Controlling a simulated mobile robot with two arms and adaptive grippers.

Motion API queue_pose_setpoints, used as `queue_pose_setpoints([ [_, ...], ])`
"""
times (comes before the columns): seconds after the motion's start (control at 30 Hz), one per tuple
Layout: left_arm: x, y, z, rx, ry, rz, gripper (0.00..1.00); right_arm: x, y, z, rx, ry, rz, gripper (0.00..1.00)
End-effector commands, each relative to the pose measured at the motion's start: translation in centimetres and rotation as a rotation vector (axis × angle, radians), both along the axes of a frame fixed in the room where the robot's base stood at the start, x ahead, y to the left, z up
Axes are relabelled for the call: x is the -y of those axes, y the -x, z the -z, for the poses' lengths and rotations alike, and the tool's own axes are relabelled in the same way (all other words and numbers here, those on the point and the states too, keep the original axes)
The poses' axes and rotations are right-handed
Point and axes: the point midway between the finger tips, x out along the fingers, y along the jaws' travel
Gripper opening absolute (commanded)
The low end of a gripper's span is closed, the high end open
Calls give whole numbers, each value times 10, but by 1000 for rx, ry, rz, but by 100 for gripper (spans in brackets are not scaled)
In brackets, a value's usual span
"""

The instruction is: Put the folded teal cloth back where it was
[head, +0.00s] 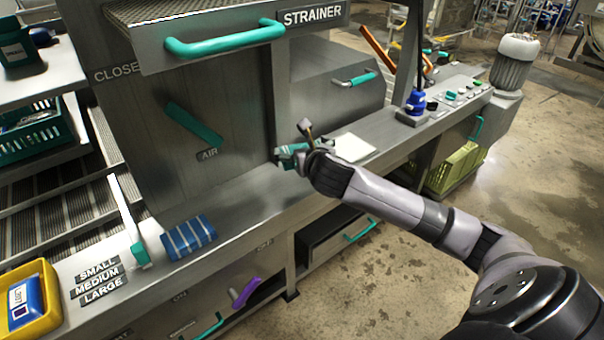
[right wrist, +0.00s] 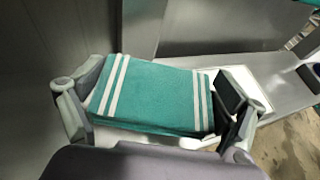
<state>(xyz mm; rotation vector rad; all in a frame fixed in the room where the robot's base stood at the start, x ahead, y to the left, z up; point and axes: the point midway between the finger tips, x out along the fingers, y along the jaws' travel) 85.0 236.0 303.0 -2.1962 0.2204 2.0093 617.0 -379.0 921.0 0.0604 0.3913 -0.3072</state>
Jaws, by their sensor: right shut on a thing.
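The folded teal cloth (right wrist: 152,95) has white stripes near its ends and lies between the two fingers of my right gripper (right wrist: 158,108) in the right wrist view. The gripper is shut on it. In the head view my right gripper (head: 303,145) is over the steel ledge in front of the machine, and only a small teal part of the cloth (head: 288,150) shows. A white flat pad (head: 352,147) lies on the ledge just right of the gripper; it also shows in the right wrist view (right wrist: 252,76). My left gripper is not in view.
A blue striped folded cloth (head: 188,237) lies farther left on the ledge (head: 240,190). A yellow tray (head: 48,312) is at the lower left. A blue device (head: 416,103) and a button panel (head: 462,93) stand to the right. The machine's steel wall rises behind the gripper.

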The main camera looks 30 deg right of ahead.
Motion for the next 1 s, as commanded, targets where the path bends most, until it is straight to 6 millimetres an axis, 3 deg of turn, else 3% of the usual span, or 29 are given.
queue_pose_setpoints([
  [0.03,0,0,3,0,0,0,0,0,1,13,-4,-2,1,68],
  [0.33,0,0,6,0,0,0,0,0,0,37,0,0,0,68],
  [0.53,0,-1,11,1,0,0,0,0,0,67,-1,-1,1,68],
  [0.9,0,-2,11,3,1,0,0,0,0,72,1,2,1,68],
  [0.93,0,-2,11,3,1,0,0,0,0,72,1,1,1,92],
  [1.0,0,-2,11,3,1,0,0,0,0,72,1,1,1,96],
])
